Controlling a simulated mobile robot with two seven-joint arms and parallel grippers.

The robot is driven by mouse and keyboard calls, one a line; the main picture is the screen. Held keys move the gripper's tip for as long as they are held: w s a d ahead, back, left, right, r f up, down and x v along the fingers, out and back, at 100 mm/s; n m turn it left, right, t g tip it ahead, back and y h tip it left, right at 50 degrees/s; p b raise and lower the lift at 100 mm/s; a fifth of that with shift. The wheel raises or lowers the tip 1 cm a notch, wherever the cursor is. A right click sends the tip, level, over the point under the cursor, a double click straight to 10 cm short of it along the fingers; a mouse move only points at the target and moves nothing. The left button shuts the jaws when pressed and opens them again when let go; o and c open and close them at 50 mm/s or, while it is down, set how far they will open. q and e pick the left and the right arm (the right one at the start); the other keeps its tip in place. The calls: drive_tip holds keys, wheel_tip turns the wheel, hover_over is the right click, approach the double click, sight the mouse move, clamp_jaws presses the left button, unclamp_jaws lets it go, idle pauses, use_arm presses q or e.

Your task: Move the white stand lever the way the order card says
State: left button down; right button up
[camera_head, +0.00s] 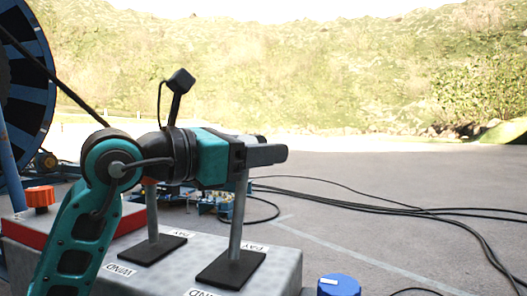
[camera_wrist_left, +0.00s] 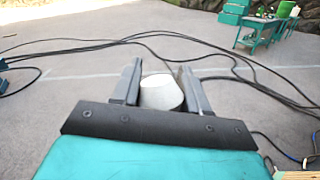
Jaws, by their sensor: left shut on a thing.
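My left gripper (camera_head: 268,153) is at the top of the right-hand lever (camera_head: 238,215) on the grey console. In the left wrist view the fingers (camera_wrist_left: 160,85) are shut on a white knob (camera_wrist_left: 161,93), one finger on each side. In the head view the gripper mostly hides that knob. The lever's grey post rises from a black plate (camera_head: 231,270), nearly upright with its top slightly to the right. A second lever (camera_head: 152,212) stands to its left, its top hidden behind my wrist. Labels reading PAY (camera_head: 255,247) and WIND (camera_head: 120,270) lie by the plates. No order card shows.
A blue dial (camera_head: 338,285) is at the console's right front. A red box (camera_head: 30,228) with an orange knob (camera_head: 40,197) is at the left. A large blue reel (camera_head: 28,85) stands behind it. Black cables (camera_head: 420,212) cross the ground at right.

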use_arm(q)
drive_tip(key=shift+w+d+f, duration=0.25)
drive_tip(key=shift+w+f, duration=0.3)
drive_tip(key=shift+f, duration=0.25)
drive_tip(key=c, duration=0.9)
unclamp_jaws()
drive_tip(key=shift+o, duration=0.6)
drive_tip(key=shift+w+a, duration=0.1)
drive_tip(key=shift+a, duration=0.05)
drive_tip(key=shift+o, duration=1)
drive_tip(key=shift+r, duration=0.15)
drive_tip(key=b+v, duration=0.2)
drive_tip(key=v, duration=1.1)
drive_tip(key=shift+r, duration=0.2)
